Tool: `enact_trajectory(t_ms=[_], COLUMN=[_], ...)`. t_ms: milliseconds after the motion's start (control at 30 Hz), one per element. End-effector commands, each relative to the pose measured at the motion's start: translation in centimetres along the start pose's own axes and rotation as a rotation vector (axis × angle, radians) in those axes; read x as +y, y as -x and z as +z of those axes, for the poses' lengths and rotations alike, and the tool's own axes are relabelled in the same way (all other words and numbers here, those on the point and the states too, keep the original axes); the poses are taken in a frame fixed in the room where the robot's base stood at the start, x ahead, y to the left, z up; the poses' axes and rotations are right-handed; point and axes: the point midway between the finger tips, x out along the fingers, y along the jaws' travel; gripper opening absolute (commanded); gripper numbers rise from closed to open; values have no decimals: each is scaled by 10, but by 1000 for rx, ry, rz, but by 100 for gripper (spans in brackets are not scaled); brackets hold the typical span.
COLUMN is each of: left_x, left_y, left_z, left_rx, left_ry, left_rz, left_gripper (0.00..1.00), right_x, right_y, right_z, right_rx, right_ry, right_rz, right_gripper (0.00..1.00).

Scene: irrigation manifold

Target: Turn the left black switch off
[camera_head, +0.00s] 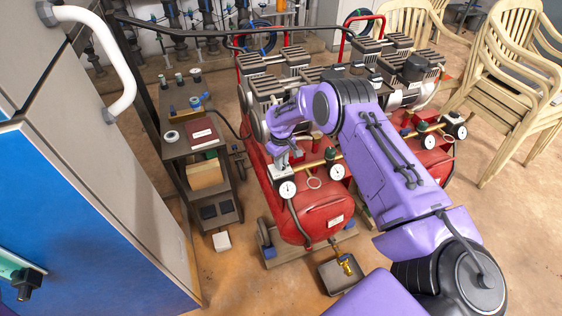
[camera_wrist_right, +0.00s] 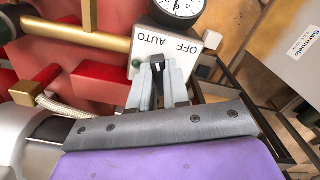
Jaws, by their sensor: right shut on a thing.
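The left red compressor (camera_head: 318,206) stands on the floor in the middle of the head view. On its front is a grey switch box (camera_wrist_right: 200,45) with a green light, whose OFF and AUTO labels appear upside down in the wrist view. My right gripper (camera_head: 283,157) is at this box, and its fingers (camera_wrist_right: 159,72) are shut on the black switch (camera_wrist_right: 158,64). The fingers cover most of the switch, so I cannot tell which label it points to. My left gripper is not in view.
A pressure gauge (camera_head: 287,189) sits just beside the switch box. A brass pipe (camera_wrist_right: 75,36) runs close by. A second red compressor (camera_head: 428,160) stands to the right. A shelf cart (camera_head: 200,150) stands to the left, and stacked chairs (camera_head: 515,75) at the right.

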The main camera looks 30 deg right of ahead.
Motion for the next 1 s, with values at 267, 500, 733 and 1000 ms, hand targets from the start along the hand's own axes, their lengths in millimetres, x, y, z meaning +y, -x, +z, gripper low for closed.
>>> enact_trajectory(t_ms=[267,500,733,1000], left_x=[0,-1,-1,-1], left_y=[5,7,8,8], left_z=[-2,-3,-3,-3], left_rx=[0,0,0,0], left_ry=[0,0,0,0], left_rz=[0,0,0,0], left_gripper=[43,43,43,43], right_x=[-2,-3,-4,-6], right_y=[1,0,0,0], right_z=[0,0,-1,-3], right_rx=[-2,-1,-1,0], right_ry=[-212,-442,-650,-841], right_rz=[1,1,1,0], right_gripper=[0,0,0,0])
